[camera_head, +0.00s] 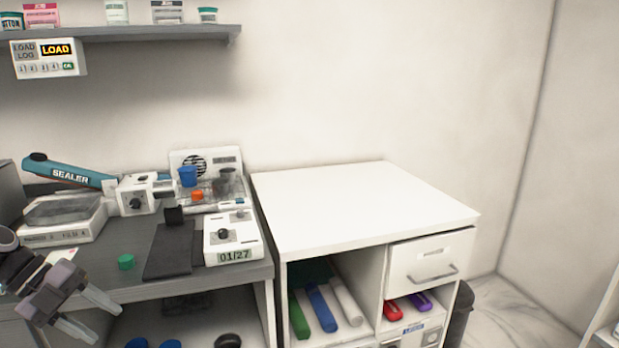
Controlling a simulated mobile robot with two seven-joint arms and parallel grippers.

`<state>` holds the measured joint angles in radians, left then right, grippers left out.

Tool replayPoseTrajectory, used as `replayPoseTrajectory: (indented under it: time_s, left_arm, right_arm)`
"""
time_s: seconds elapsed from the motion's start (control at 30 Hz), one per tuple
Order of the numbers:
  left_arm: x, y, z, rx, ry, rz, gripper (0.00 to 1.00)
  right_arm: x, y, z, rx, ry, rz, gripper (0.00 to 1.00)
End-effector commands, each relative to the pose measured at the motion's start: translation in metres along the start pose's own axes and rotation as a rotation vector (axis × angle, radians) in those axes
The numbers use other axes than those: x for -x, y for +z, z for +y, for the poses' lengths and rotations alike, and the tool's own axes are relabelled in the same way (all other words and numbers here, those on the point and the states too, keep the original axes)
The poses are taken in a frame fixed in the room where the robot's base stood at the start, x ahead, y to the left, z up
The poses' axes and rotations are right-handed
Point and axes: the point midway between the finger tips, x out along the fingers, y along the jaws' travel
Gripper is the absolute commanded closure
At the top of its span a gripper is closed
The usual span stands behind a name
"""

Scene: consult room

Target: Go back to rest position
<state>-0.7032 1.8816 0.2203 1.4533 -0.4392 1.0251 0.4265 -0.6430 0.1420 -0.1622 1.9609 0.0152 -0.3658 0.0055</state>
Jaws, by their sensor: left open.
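My left gripper (88,317) is at the lower left of the head view, in front of the grey bench. Its two pale fingers are spread apart with nothing between them. It is near the bench's front edge, below and left of a small green cap (126,262). My right gripper does not show in this view.
The grey bench (205,283) holds a teal sealer (70,173), a scale-like device (62,222), a dark pad (169,250) and a white box reading 01/27 (232,240). A white cabinet (350,205) with a bare top stands to the right. A shelf (150,33) hangs above.

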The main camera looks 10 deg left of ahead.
Motion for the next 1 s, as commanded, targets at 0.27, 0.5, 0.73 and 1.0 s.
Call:
replayPoseTrajectory:
  time_s: [0.27,0.5,0.73,1.0]
  left_arm:
    - [-0.039,0.004,0.057,0.245,-0.349,-0.076,0.49]
    - [-0.081,-0.006,0.097,0.496,-0.585,-0.162,0.49]
    - [-0.130,-0.030,0.127,0.779,-0.748,-0.235,0.49]
    - [-0.195,-0.080,0.141,1.145,-0.851,-0.281,0.49]
  right_arm:
    - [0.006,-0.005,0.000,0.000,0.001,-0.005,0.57]
    - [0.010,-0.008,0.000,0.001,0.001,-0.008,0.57]
    - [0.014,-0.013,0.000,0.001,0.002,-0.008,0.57]
    - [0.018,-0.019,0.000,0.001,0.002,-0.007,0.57]
